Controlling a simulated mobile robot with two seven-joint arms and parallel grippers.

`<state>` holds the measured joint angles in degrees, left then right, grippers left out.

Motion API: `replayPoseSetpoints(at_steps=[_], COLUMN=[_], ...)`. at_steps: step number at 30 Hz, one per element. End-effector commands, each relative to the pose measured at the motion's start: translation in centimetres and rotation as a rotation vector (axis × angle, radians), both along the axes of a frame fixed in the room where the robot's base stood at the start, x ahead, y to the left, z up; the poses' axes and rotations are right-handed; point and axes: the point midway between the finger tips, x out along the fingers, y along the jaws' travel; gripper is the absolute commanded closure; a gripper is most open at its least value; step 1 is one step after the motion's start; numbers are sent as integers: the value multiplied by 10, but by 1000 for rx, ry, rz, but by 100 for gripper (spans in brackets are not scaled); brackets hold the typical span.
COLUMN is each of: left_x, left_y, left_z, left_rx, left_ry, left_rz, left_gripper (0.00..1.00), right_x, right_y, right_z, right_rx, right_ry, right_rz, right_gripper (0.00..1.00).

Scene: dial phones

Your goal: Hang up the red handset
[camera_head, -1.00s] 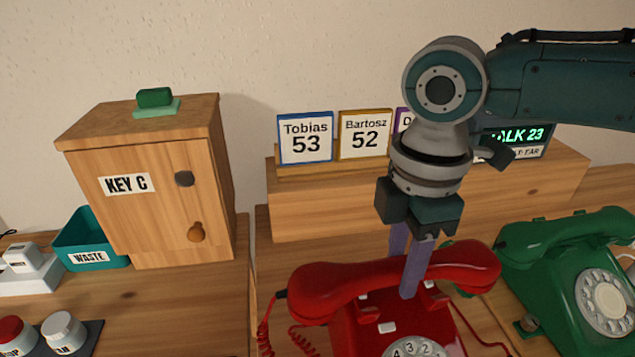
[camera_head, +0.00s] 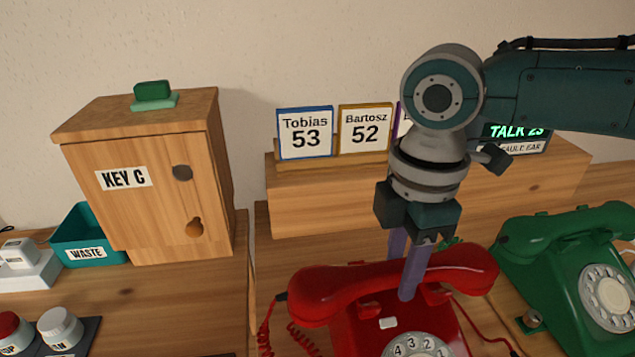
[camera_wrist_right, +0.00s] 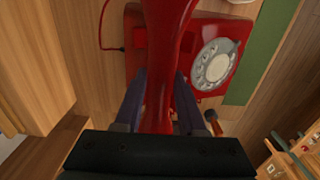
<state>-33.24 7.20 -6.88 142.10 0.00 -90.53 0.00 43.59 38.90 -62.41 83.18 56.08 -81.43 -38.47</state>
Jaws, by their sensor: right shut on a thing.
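The red handset (camera_head: 340,288) lies across the top of the red phone (camera_head: 372,335), over its cradle prongs. My right gripper (camera_head: 411,287) points down and is shut on the middle of the red handset, one finger on the near side and one behind. In the right wrist view the red handset (camera_wrist_right: 168,60) runs between the two fingers (camera_wrist_right: 158,105), with the red phone (camera_wrist_right: 133,60) and its dial beneath. I cannot tell whether the handset rests fully on the cradle. My left gripper is not in view.
A green phone (camera_head: 560,270) stands close on the right. A wooden shelf (camera_head: 330,205) with name cards (camera_head: 305,135) and a lit display (camera_head: 515,133) is behind. A wooden key cabinet (camera_head: 150,190) and teal waste bin (camera_head: 85,240) are at left. Red coiled cord (camera_head: 305,340) hangs left.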

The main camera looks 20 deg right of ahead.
Motion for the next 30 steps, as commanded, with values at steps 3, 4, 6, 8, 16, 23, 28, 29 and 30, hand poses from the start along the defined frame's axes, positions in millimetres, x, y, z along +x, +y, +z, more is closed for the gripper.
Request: replayPoseSetpoints(at_steps=[3,4,6,8,16,23,28,29,30], left_x=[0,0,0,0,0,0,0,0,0], left_y=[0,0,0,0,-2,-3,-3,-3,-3], left_z=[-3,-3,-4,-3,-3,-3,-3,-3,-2], left_rx=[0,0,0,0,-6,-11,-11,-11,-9], left_ry=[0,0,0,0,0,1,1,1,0], left_rz=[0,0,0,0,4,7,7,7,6], left_gripper=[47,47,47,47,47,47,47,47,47], right_x=[0,0,0,0,0,0,0,0,0], right_y=[0,0,0,0,0,0,0,0,0], right_z=[-4,-4,-6,-5,-5,-5,-5,-5,-3], right_rx=[1,1,1,1,1,1,0,0,0], right_ry=[-1,-1,-1,-1,-1,0,1,1,0], right_rz=[0,0,0,0,0,0,0,0,0], right_gripper=[100,100,100,100,46,26,26,26,26])
